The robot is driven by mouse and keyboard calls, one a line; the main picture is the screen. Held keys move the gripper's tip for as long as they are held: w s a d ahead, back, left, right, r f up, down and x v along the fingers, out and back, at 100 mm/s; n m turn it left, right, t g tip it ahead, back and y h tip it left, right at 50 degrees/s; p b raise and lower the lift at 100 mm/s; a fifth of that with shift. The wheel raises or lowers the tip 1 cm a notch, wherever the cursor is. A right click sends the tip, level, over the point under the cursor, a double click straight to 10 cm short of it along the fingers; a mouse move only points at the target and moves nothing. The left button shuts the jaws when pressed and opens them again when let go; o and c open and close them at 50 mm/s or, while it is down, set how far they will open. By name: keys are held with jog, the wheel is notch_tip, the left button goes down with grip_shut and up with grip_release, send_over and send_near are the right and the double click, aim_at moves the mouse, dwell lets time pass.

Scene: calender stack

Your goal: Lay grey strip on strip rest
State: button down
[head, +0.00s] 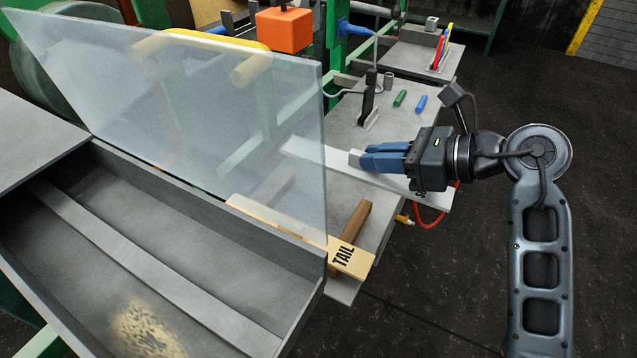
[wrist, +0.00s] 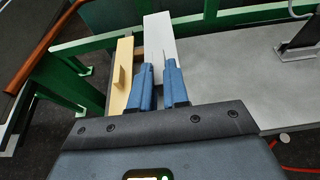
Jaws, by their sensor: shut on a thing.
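My gripper (head: 362,160), with blue fingers, reaches in from the right over the table and points left. Its fingers also show in the wrist view (wrist: 159,72). I cannot tell whether strip and plate touch.
A tan board (head: 358,263) marked TAIL, with brown wooden bars, lies left of the plate. A tall clear panel (head: 220,130) stands at the left. A black stand (head: 368,105) and green (head: 400,98) and blue (head: 421,103) pieces are behind the gripper.

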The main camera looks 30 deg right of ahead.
aim_at(397, 188)
jog(key=x, duration=0.6)
jog(key=s+f+x, duration=0.1)
jog(key=x, duration=0.2)
jog(key=shift+w+a+f, duration=0.2)
jog(key=shift+w+a, duration=0.1)
jog(key=shift+a, duration=0.1)
jog(key=shift+f, duration=2.05)
jog(key=shift+f, duration=0.45)
jog(key=c, duration=1)
grip_release()
jog(key=shift+c, duration=0.2)
jog(key=shift+s+d+r, duration=0.15)
jog(key=shift+r, duration=0.4)
jog(key=v, duration=1.1)
jog(key=shift+s+d, duration=0.15)
jog(key=shift+s, duration=0.1)
